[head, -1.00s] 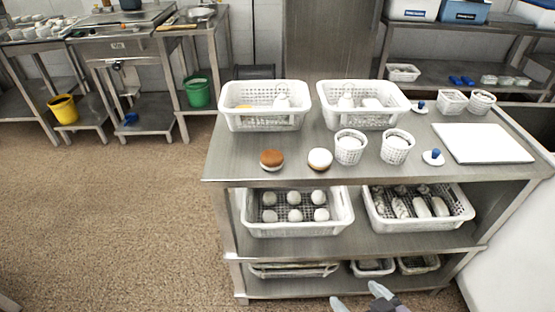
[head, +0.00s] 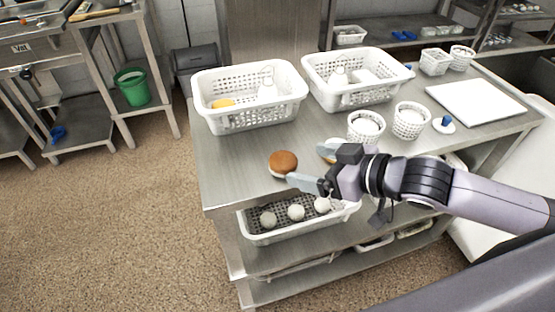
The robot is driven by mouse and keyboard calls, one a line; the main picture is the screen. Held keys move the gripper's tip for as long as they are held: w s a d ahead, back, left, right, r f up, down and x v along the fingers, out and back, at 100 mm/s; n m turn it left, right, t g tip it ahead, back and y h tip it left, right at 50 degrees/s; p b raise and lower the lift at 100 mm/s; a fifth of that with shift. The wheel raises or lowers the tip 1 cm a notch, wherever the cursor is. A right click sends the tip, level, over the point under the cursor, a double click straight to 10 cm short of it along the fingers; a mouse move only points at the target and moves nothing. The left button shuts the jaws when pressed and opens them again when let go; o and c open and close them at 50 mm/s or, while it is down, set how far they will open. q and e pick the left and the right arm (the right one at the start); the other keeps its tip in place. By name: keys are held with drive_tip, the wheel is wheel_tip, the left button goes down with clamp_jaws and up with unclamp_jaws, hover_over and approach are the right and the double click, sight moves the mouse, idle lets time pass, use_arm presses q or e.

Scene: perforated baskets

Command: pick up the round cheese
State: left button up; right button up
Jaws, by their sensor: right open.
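A round cheese with an orange-brown top (head: 283,162) sits on the steel table near its front edge, left of my right gripper. My right gripper (head: 308,167) comes in from the right over the front edge with its fingers apart, pointing left. One finger is close to the front of the brown cheese; I cannot tell whether they touch. A second round piece, pale on top in the earlier frame, is mostly hidden behind the gripper. My left gripper is out of view.
Two white perforated baskets (head: 250,122) stand behind on the table. Two small round baskets (head: 410,120) and a white board (head: 475,102) are to the right. A shelf below holds a basket (head: 262,238) of pale balls.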

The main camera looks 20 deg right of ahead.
sight(290, 162)
drive_tip(key=shift+x, duration=3.15)
drive_tip(key=shift+s+a, duration=0.1)
drive_tip(key=shift+a, duration=0.05)
drive_tip(key=c, duration=1.2)
